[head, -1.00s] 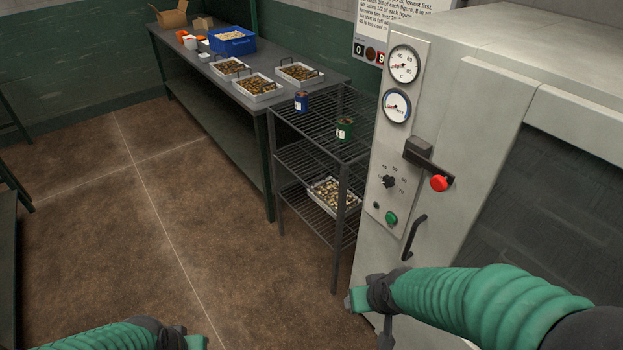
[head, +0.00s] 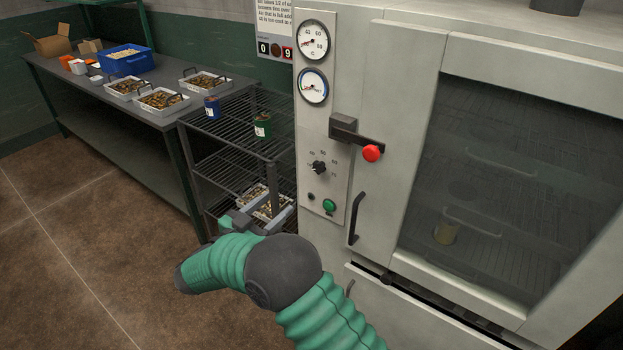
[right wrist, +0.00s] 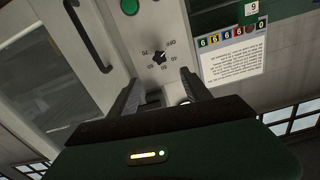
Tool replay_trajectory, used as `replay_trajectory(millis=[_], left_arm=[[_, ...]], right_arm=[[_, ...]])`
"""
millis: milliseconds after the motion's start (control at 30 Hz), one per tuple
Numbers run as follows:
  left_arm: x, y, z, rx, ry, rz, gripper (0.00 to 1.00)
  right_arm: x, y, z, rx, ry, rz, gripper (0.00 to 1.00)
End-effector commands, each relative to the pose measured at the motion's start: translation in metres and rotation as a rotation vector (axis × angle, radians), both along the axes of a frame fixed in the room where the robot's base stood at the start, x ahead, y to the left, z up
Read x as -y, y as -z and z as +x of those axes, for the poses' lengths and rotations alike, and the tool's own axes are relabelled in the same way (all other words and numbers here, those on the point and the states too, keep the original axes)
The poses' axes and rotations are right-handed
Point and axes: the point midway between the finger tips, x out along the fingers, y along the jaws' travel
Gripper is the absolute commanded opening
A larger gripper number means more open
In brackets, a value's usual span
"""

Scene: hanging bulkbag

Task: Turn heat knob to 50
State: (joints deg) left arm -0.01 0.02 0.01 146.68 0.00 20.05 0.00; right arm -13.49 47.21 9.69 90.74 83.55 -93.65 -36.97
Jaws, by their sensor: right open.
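The heat knob (head: 319,168) is a small black knob on the oven's pale control panel (head: 328,100), with numbers printed around it. Its exact setting is too small to read. The knob also shows in the right wrist view (right wrist: 159,57), upside down, just beyond and between the fingertips. My right gripper (head: 262,211) is open and empty, left of and below the knob in the head view, partly hidden by my green-sleeved arm. In the right wrist view the two dark fingers (right wrist: 159,79) are spread, apart from the knob. My left gripper is not in view.
A red-tipped door handle (head: 371,153) juts out above and right of the knob. A green button (head: 329,206) lies below it, and two gauges (head: 313,62) above. A wire rack (head: 232,135) with cans and a tray stands left of the oven.

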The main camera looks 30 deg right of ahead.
Motion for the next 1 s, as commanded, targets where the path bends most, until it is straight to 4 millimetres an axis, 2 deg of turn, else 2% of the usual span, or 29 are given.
replay_trajectory(millis=[167,600,800,1000], left_arm=[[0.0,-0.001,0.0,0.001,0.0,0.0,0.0],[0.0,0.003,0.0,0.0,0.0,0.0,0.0],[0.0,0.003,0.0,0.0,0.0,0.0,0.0],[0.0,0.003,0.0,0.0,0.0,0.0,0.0]], right_arm=[[0.028,-0.002,0.01,0.002,0.005,0.0,0.56],[0.131,-0.001,0.053,0.003,0.002,-0.001,0.56],[0.153,-0.002,0.063,0.003,-0.002,0.0,0.56],[0.155,-0.002,0.064,0.003,-0.002,0.0,0.56]])
